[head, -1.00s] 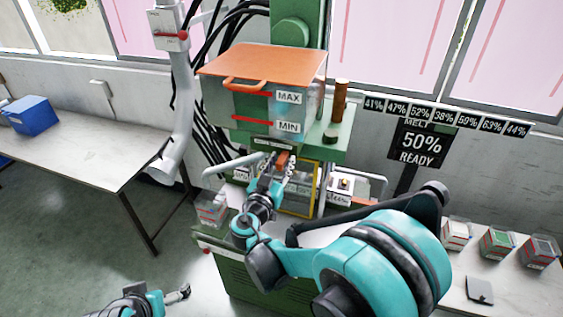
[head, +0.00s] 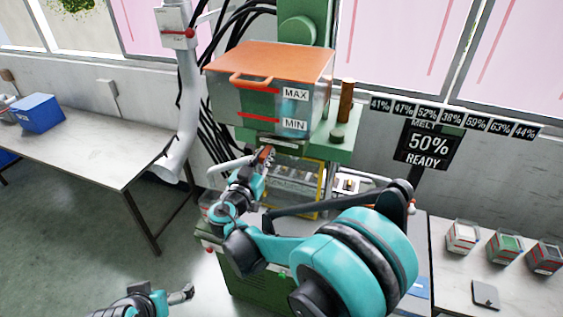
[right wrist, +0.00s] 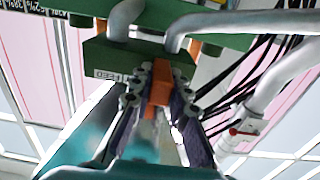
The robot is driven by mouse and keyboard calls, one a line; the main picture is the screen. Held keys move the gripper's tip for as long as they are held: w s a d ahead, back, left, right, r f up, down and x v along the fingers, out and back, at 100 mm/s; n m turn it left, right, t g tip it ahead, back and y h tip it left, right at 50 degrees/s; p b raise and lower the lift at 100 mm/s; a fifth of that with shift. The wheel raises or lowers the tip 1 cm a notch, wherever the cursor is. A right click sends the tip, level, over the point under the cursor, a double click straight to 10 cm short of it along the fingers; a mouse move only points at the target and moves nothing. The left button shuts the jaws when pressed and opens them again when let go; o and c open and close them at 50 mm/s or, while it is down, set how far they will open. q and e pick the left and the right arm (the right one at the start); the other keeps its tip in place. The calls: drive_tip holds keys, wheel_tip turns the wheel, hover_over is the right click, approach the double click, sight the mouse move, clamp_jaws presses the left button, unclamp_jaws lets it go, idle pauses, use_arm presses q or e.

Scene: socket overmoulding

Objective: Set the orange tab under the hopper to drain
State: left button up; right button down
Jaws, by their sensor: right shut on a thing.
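The hopper (head: 262,98) is a clear box with an orange lid and MAX and MIN marks. Below it, the orange tab (head: 266,153) sticks out under a green block. My right gripper (head: 262,160) is shut on the tab, left of the hopper's middle. In the right wrist view, the tab (right wrist: 161,84) lies between both fingers of the right gripper (right wrist: 158,92). The green block (right wrist: 125,58) there bears an upside-down FEED label (right wrist: 108,75) left of the tab; any other label is hidden. My left gripper (head: 183,293) is low at the left, away from the hopper; its jaws are too small to judge.
A white pipe (head: 181,130) runs beside the hopper on the left. A yellow-framed machine part (head: 292,185) is below it. A screen (head: 428,143) reads 50% READY. A table with a blue box (head: 37,114) is at left; small boxes (head: 507,245) stand at right.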

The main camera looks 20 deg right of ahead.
drive_tip(key=shift+w+a, duration=0.45)
drive_tip(key=shift+a, duration=0.25)
drive_tip(key=c, duration=1.6)
unclamp_jaws()
drive_tip(key=shift+o, duration=0.8)
drive_tip(key=shift+w+a, duration=0.1)
drive_tip(key=shift+s+a, duration=0.1)
drive_tip(key=shift+s, duration=0.2)
drive_tip(key=v, duration=1.1)
drive_tip(key=shift+a, duration=0.2)
